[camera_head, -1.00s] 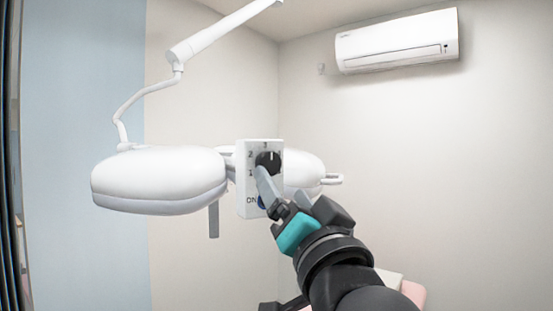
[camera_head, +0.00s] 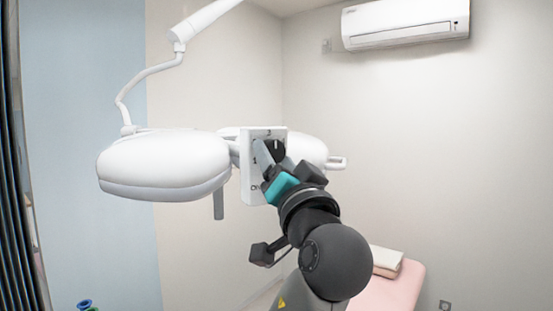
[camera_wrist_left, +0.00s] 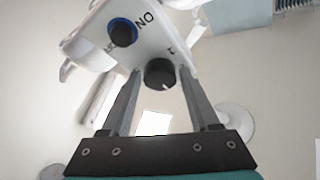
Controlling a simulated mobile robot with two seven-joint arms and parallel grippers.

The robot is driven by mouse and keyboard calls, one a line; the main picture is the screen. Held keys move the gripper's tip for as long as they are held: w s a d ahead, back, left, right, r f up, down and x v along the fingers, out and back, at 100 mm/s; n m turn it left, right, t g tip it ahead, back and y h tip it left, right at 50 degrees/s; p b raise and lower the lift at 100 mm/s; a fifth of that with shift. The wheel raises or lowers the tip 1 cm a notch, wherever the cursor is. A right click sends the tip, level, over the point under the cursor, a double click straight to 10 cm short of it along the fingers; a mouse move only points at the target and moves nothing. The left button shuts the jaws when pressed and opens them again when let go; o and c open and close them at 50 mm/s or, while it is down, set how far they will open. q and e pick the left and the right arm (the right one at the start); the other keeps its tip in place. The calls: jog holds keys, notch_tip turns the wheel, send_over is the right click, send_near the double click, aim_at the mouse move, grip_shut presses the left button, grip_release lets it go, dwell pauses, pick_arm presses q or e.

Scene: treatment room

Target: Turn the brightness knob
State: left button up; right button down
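The brightness knob (camera_head: 278,148) is a round black dial on the white control panel (camera_head: 249,184) between the lamp heads. The left wrist view shows the knob (camera_wrist_left: 160,73) with a white pointer mark, below a blue-ringed ON button (camera_wrist_left: 122,33). My left gripper (camera_head: 270,158) is at the panel and partly covers the knob and its scale. In the wrist view its two grey fingers (camera_wrist_left: 160,88) are apart, one on each side of the knob, with narrow gaps visible. Whether the tips touch the panel I cannot tell. My right gripper is not in view.
A large white lamp head (camera_head: 165,165) hangs left of the panel, and another lamp head (camera_head: 308,149) is behind it. A jointed white arm (camera_head: 150,72) carries the lamp. A pink bed (camera_head: 395,292) is below right. The space right of the lamp is clear.

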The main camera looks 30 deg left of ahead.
pick_arm(q)
grip_shut()
dwell(0.3)
jog(key=shift+f+n+b, duration=0.15)
jog(key=shift+n+b, duration=0.25)
jog(key=shift+b, duration=0.25)
jog(key=n+g+y+b, duration=0.1)
jog(key=n+b, duration=0.2)
jog(key=n+g+y+b, duration=0.1)
jog(key=n+b, duration=0.2)
jog(key=b, duration=0.1)
jog(key=n+g+y+b, duration=0.1)
jog(key=n+g+b, duration=0.1)
jog(key=n+b, duration=0.1)
jog(key=shift+w+d+f+n+y+b, duration=0.15)
jog(key=shift+w+d+n+y+b, duration=0.15)
jog(key=shift+n, duration=0.2)
jog(key=n+g+b, duration=0.1)
jog(key=n+g, duration=0.1)
jog(key=n, duration=0.1)
jog(key=shift+w+r+y+b, duration=0.15)
jog(key=shift+r+y+b, duration=0.05)
jog(key=shift+y+b, duration=0.15)
jog(key=shift+r+n+g+b, duration=0.15)
jog(key=shift+n+g+b, duration=0.45)
jog(key=shift+n, duration=1.1)
